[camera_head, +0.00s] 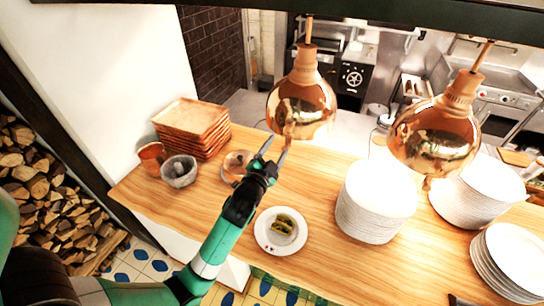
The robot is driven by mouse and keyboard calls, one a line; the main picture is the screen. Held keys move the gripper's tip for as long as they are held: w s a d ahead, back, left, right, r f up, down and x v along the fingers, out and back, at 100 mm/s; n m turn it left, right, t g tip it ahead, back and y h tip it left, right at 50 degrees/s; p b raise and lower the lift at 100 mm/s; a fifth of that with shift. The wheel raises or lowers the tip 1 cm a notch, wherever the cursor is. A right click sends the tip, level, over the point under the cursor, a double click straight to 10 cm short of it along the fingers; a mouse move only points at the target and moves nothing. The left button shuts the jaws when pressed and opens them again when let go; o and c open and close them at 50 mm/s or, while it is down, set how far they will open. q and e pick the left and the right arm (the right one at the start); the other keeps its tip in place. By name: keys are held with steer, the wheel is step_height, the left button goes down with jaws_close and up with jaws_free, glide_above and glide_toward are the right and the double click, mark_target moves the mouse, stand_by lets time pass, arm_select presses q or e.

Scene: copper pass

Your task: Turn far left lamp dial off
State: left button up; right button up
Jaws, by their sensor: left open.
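The left copper lamp (301,104) hangs over the wooden counter. A small copper knob-like part (289,129) sticks down below its shade; I cannot tell for sure that it is the dial. My left gripper (276,148) is open just below this part, with its fingers pointing up. Nothing shows between its fingers. I cannot tell whether a finger touches the knob-like part. A second copper lamp (436,138) hangs to the right, with a similar part (427,183) under it. A small dark piece shows at the bottom edge on the right; I cannot tell if it is my right gripper.
On the wooden counter (318,178) stand stacked wooden trays (190,127), a copper cup (152,156), a grey mortar (179,171) and a copper pan (237,164). A plate of food (281,231) lies near my left arm. White plate stacks (375,205) fill the right.

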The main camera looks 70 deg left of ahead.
arm_select(q)
steer(key=v, duration=0.3)
steer(key=shift+s+d, duration=0.25)
